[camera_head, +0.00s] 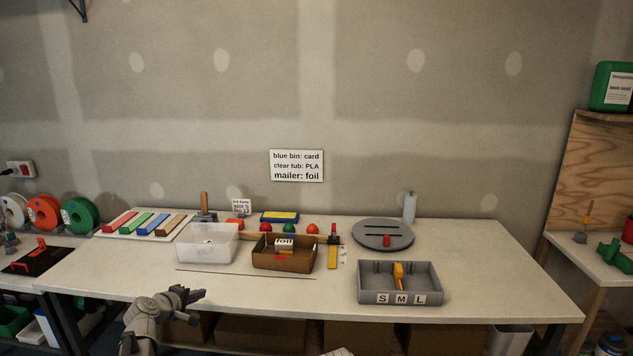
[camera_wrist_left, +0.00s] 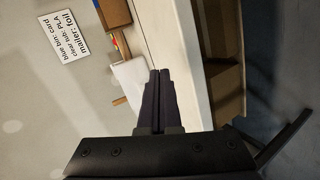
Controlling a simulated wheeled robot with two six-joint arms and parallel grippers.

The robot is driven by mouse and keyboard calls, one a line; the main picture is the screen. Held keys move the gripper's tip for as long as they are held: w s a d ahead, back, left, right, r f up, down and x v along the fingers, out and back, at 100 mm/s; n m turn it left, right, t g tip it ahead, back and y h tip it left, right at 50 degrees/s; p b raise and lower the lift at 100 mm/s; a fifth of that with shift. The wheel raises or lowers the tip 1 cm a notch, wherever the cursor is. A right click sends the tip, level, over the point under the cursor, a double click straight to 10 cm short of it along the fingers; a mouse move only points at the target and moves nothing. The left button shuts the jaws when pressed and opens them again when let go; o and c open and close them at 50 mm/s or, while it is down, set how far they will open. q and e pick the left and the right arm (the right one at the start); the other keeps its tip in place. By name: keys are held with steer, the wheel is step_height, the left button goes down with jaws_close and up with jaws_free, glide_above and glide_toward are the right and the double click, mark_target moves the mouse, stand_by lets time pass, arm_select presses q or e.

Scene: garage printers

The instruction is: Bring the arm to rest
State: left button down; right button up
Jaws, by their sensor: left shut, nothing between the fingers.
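My left gripper (camera_head: 198,295) is shut and empty, just in front of the workbench's (camera_head: 470,250) front edge, at the left of the middle. In the left wrist view its two dark fingers (camera_wrist_left: 159,78) lie together, pointing up the picture, with nothing between them. The left arm comes up from the bottom of the head view. My right gripper is not in view.
A clear tub (camera_head: 187,252) and a brown box (camera_head: 284,265) stand beyond the left gripper. A grey S-M-L tray (camera_head: 366,290) stands at the front right, and a grey turntable (camera_head: 372,228) behind it. Cardboard boxes (camera_head: 260,329) sit under the bench.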

arm_select(q)
steer(key=s+d+f+m+g+h+p, duration=0.1)
steer(key=s+d+f+m+g+p, duration=0.25)
steer(key=d, duration=0.65)
steer(key=s+d+m+g, duration=0.3)
steer(key=s+d+m, duration=0.3)
steer(key=d, duration=0.4)
steer(key=s+d+m+g+y+p, duration=0.2)
steer(key=s+d+m+g, duration=0.1)
steer(key=s, duration=0.8)
steer(key=s+d+m+g+y+p, duration=0.2)
steer(key=s+d+m+g+y, duration=0.1)
steer(key=s, duration=0.8)
steer(key=shift+d+m, duration=0.8)
steer(key=shift+m, duration=0.15)
steer(key=shift+r, duration=0.1)
